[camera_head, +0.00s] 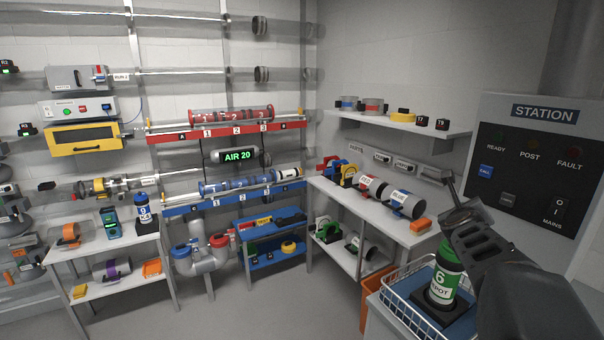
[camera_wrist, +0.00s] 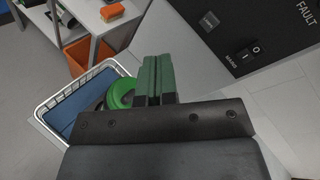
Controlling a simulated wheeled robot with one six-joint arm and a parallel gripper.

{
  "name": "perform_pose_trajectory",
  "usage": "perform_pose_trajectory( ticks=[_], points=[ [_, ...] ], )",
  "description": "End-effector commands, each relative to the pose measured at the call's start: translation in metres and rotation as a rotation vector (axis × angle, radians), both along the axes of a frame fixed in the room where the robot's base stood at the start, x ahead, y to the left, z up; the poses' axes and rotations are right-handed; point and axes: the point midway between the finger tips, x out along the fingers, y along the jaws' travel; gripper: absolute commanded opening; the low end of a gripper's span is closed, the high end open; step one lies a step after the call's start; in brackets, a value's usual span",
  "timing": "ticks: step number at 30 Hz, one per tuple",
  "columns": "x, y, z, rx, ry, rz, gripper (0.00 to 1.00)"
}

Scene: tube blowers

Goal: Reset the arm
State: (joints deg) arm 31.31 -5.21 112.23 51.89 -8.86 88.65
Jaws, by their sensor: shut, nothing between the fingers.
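My gripper (camera_head: 448,180) is raised in front of the station panel (camera_head: 530,165) at the right of the head view. In the wrist view its two green-faced fingers (camera_wrist: 158,62) are pressed together with nothing between them. My arm hides part of the panel's lower left and the basket's right side.
A bench (camera_head: 405,232) with red and blue cylinders and an orange block (camera_head: 420,225) stands left of my gripper. An orange bin (camera_head: 375,290) is below it. A left shelf table (camera_head: 105,245) holds a blue canister (camera_head: 142,212). The middle floor is clear.

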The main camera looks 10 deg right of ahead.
Motion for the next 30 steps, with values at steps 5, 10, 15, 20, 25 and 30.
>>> perform_pose_trajectory(
  ticks=[5,10,15,20,25,30],
  points=[
    [-0.001,0.139,-0.045,-0.462,0.495,0.599,0.0],
    [-0.054,0.233,-0.1,-0.97,0.85,1.162,0.0],
    [-0.121,0.277,-0.145,-1.415,1.058,1.633,0.0],
    [-0.165,0.287,-0.169,-1.684,1.145,1.925,0.0],
    [-0.18,0.288,-0.176,-1.773,1.168,2.024,0.0],
    [-0.18,0.288,-0.176,-1.773,1.168,2.024,0.0]
  ],
)
